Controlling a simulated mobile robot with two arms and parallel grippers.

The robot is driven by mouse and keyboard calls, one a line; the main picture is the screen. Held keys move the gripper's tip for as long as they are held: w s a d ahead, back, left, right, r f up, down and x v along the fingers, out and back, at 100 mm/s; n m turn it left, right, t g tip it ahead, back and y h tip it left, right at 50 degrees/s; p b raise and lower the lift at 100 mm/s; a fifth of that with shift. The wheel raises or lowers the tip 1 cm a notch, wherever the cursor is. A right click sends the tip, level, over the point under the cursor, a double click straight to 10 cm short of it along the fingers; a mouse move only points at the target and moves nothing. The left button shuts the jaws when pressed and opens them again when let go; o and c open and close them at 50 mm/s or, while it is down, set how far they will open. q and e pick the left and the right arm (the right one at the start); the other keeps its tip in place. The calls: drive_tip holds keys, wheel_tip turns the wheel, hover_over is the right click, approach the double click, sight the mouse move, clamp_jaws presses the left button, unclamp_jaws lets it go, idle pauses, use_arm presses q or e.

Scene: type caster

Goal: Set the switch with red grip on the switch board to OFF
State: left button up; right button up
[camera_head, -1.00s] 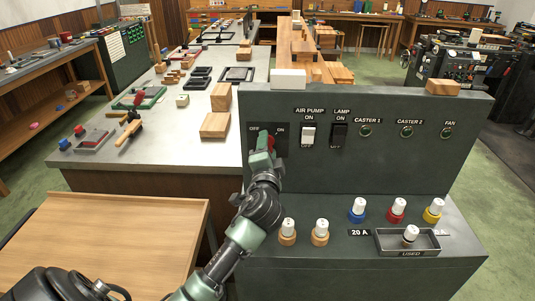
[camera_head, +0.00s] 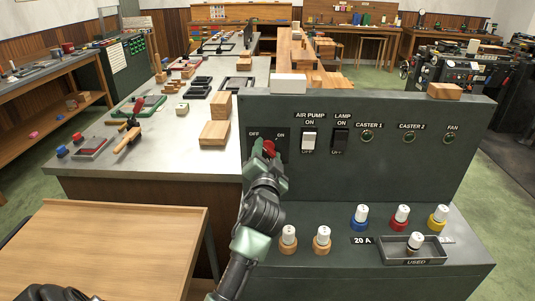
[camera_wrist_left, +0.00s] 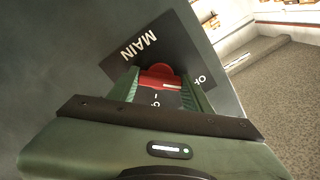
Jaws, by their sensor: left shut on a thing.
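The red grip (camera_head: 269,147) of the switch shows just above my left gripper (camera_head: 262,157), at the left end of the switch board (camera_head: 400,120). OFF is printed to its left and ON to its right. In the left wrist view the red grip (camera_wrist_left: 160,78) sits between the two fingers of my left gripper (camera_wrist_left: 165,95), against the dark plate marked MAIN (camera_wrist_left: 145,45). The gripper is shut on the red grip. The rest of the switch is hidden behind my gripper in the head view. My right gripper is not in view.
To the right are the AIR PUMP switch (camera_head: 309,140), the LAMP switch (camera_head: 340,140) and several buttons. Fuses with coloured bases and a USED tray (camera_head: 400,261) are on the lower ledge. A white block (camera_head: 289,84) and a wooden block (camera_head: 444,91) lie on the board's top.

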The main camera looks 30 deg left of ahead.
use_arm(q)
drive_tip(key=shift+f, duration=0.1)
drive_tip(key=o, duration=1.4)
drive_tip(key=shift+c, duration=0.2)
drive_tip(key=b+v, duration=0.1)
drive_tip(key=v, duration=0.7)
drive_tip(key=shift+b, duration=0.3)
